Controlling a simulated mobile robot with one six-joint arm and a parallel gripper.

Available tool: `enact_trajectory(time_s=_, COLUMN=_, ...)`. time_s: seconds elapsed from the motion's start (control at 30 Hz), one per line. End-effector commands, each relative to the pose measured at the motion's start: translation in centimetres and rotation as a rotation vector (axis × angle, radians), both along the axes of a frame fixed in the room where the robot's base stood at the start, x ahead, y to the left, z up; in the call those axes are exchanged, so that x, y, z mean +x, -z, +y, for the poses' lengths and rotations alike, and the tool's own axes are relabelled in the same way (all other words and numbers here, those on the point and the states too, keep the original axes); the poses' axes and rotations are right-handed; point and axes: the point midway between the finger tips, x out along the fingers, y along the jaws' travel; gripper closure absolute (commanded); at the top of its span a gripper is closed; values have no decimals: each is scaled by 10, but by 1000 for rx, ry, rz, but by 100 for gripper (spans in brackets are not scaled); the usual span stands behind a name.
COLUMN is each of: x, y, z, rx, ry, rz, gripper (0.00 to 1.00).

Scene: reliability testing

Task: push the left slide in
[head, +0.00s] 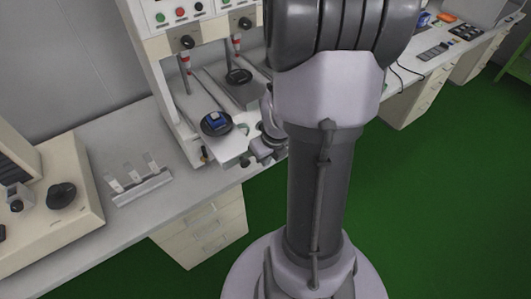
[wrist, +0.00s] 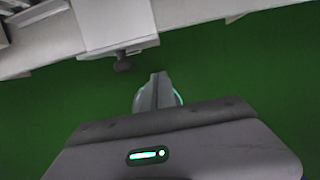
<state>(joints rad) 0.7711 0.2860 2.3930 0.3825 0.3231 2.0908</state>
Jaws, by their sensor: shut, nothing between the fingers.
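The left slide (head: 231,149) is a pale plate that sticks out from the white test machine over the bench's front edge. A dark round holder with a blue piece (head: 217,120) sits on it. In the wrist view the slide's plate (wrist: 112,22) shows at the top, with a dark knob (wrist: 123,63) on its front edge. My gripper (wrist: 159,76) is shut and empty, below and to the right of the knob, with a small gap seeming to separate them. In the head view my arm partly hides the gripper beside the slide's front end.
The right slide (head: 246,95) with its dark round holder (head: 239,76) sits farther back in the machine (head: 157,58). A white rack (head: 141,187) and a beige device with a dark knob (head: 61,195) stand to the left. Green floor (head: 430,180) is open before the bench.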

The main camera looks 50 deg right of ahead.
Motion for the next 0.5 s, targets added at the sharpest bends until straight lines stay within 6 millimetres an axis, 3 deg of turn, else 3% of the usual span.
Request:
enact_trajectory(time_s=0.2, x=31, y=0, z=-7, rx=0, ry=-1, rz=-1, gripper=100)
enact_trajectory(time_s=0.5, x=39, y=-1, z=-9, rx=-1, ry=0, rz=0, gripper=100)
